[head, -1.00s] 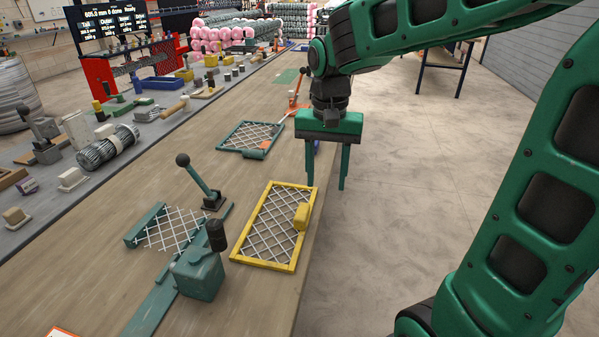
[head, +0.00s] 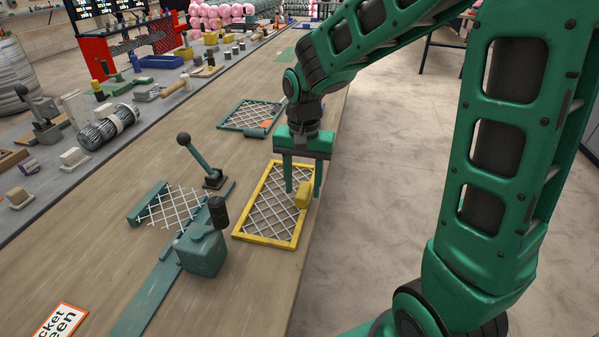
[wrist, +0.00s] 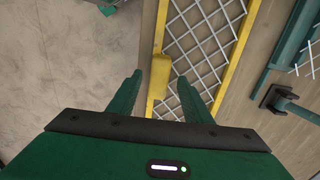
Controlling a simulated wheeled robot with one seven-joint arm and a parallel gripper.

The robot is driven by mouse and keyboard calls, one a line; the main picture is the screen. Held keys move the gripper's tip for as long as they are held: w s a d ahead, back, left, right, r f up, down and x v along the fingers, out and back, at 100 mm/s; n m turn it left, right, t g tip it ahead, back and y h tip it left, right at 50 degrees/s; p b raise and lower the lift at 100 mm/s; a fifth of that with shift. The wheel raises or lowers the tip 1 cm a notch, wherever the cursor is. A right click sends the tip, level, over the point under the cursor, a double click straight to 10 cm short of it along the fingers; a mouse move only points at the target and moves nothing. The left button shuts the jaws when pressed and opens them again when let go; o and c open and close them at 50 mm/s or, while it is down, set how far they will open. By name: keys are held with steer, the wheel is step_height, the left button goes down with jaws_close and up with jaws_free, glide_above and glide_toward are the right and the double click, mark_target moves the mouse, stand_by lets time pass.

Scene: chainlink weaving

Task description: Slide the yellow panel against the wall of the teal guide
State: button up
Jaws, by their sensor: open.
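The yellow panel (head: 266,241) is a yellow frame around a pale mesh, lying flat near the table's right edge. A yellow block (head: 303,194) stands on its right side. My open gripper (head: 303,188) points down over the panel, with a finger on either side of this block. The wrist view shows the block (wrist: 159,75) between the two fingertips (wrist: 160,82); I cannot tell if they touch it. The teal guide (head: 150,298) is a long strip left of the panel, with a gap of bare table between them. The guide's upper part also shows in the wrist view (wrist: 288,42).
A black-knobbed lever (head: 196,160) and a teal block with a black handle (head: 203,252) stand left of the panel. Another teal-framed mesh (head: 247,116) lies farther back. A printed card (head: 62,320) lies in front. Open floor borders the table's right edge.

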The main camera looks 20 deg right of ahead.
mark_target(280, 195)
steer(key=shift+f, duration=0.4)
jaws_close()
steer(key=shift+w+a, duration=0.6)
steer(key=shift+a, duration=0.25)
steer(key=shift+w+a, duration=0.65)
steer(key=shift+a, duration=0.25)
steer(key=shift+w+a, duration=0.6)
steer(key=shift+a, duration=0.25)
stand_by(0.6)
jaws_free()
steer(key=shift+d, duration=0.1)
